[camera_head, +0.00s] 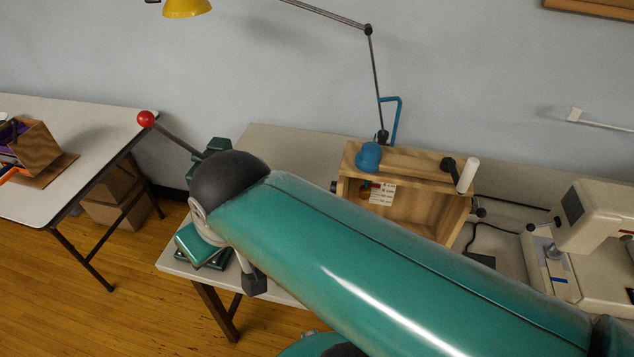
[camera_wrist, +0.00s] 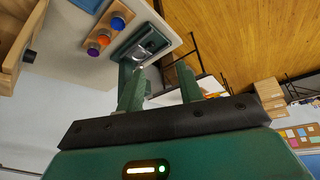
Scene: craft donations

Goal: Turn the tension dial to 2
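I cannot make out the tension dial or its setting in either view. A cream sewing machine (camera_head: 585,270) stands at the right of the table in the head view, partly hidden by my arm. A wooden box (camera_head: 425,222) with a blue knob (camera_head: 368,157), a small printed card (camera_head: 382,194) and a white-handled crank (camera_head: 467,175) stands at its left. In the wrist view my gripper (camera_wrist: 160,88) is open, its two green fingers apart with nothing between them. I cannot pick out its fingertips in the head view.
A green press (camera_wrist: 148,42) with a red-knobbed lever (camera_head: 146,118) stands at the table's left end. Orange, purple and blue round pieces on a wooden stand (camera_wrist: 108,32) are beside it. A lamp arm (camera_head: 330,15) rises behind. A separate white table (camera_head: 90,125) is at the far left.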

